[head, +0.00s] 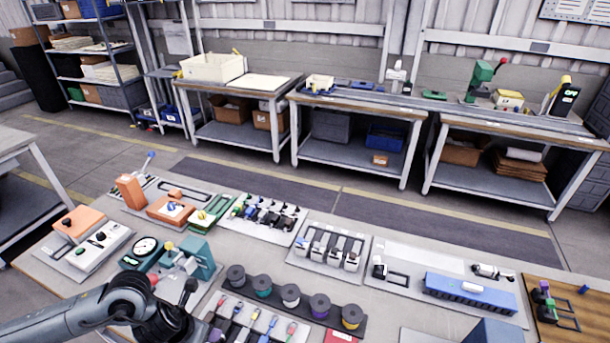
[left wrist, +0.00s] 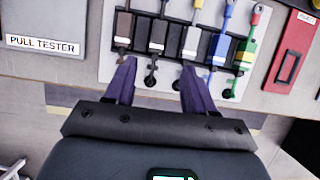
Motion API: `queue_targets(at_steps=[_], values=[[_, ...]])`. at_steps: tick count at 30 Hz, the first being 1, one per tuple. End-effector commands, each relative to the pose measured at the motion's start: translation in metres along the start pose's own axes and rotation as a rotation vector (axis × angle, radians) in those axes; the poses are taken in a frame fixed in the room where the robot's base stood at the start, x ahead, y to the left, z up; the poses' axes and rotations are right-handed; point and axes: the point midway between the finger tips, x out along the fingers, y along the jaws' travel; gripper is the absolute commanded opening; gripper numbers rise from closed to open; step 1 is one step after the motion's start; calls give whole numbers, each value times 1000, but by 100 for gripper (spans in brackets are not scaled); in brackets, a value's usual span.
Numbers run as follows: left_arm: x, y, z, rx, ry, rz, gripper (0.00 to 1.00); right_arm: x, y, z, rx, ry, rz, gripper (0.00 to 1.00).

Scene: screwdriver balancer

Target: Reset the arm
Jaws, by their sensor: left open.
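My left arm (head: 125,300) reaches in from the lower left in the head view, over the near part of the table. In the left wrist view my left gripper (left wrist: 158,66) has its two dark purple fingers spread apart with nothing between them. Its tips are near the lower edge of a white panel (left wrist: 110,62) that holds a row of several coloured tools or leads. A blue one (left wrist: 217,48) and a green-and-yellow one (left wrist: 246,52) lie to the right of the fingers. The gap between the fingertips and the panel cannot be judged. My right gripper is not in view.
Spools (head: 290,294) stand in a row behind the panel. A dial gauge (head: 146,246) and teal fixture (head: 200,256) are close to my arm. A blue block (head: 470,291) is at the right. A red-framed plate (left wrist: 292,62) lies beside the panel.

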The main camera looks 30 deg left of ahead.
Motion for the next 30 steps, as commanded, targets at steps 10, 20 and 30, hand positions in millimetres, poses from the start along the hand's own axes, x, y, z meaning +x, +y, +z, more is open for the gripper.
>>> queue_targets(at_steps=[10,20,30], values=[[25,-94,-69,-330,66,-247,54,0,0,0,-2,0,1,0],[10,-197,-59,-1307,43,-374,54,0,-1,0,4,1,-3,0],[-11,-202,-73,-2359,161,-123,54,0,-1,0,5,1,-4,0]])
